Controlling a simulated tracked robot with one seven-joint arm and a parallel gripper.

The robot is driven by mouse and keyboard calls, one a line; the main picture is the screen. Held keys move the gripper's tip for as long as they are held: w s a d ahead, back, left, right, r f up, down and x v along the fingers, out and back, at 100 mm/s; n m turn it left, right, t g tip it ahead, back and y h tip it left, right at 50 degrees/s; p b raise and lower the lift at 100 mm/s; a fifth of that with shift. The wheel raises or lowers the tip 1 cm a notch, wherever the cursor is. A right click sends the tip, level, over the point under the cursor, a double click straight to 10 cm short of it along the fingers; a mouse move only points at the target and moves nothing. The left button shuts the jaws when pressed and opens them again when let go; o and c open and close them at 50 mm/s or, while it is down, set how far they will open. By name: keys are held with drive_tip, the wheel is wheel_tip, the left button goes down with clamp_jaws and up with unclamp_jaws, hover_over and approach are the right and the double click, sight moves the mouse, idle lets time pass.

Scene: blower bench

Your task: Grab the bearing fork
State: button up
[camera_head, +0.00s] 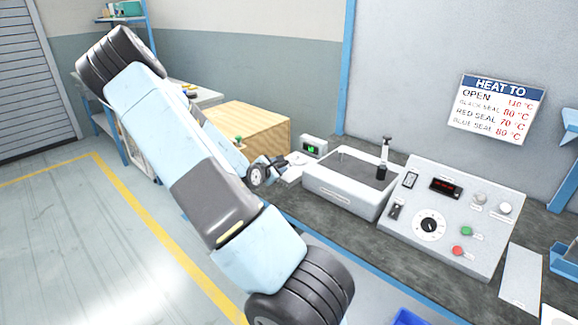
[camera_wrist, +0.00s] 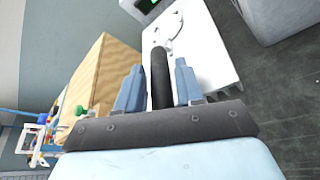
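A dark rod-like handle (camera_wrist: 160,80), apparently that of the bearing fork, shows in the wrist view between my fingers. A thin pale curved shape (camera_wrist: 178,28) lies just beyond it on a white plate (camera_wrist: 205,45); I cannot tell if the two are joined. My gripper (camera_wrist: 159,80) is open, one finger on each side of the handle, with narrow gaps showing. In the head view my gripper (camera_head: 277,163) is at the white plate (camera_head: 292,174), left of the basin; the handle is not clear there.
A grey-white basin (camera_head: 345,198) stands right of my gripper, with a dark-handled upright tool (camera_head: 382,170) at its far right. A control panel (camera_head: 450,215) is farther right. A wooden box (camera_head: 250,125) and a small green-display device (camera_head: 313,146) stand close by.

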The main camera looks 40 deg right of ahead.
sight(287, 164)
drive_tip(key=shift+x, duration=1.1)
drive_tip(key=shift+c, duration=0.4)
clamp_jaws()
